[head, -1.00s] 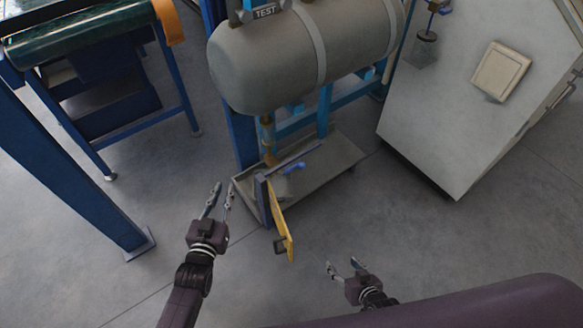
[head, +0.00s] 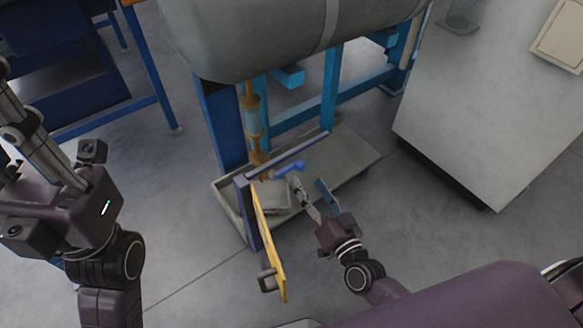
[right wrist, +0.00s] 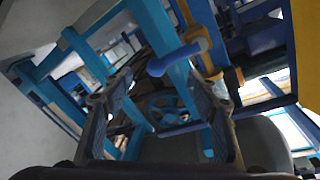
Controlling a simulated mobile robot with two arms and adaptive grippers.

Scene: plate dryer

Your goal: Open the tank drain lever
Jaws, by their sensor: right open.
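The blue drain lever (head: 290,167) sticks out to the right from the foot of the brass drain pipe (head: 252,105) under the grey tank (head: 250,40). My right gripper (head: 308,186) is open and empty, its fingertips just below and right of the lever's end. In the right wrist view the lever (right wrist: 175,57) lies in line with the gap between the spread fingers (right wrist: 160,88); I cannot tell whether they touch it. My left gripper (head: 12,95) is large at the left edge, partly cut off, far from the lever.
A yellow panel (head: 268,240) on a blue post stands just left of my right gripper. A grey tray (head: 345,150) lies under the pipe. A pale cabinet (head: 490,110) stands at the right, a blue workbench frame (head: 155,80) at the left.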

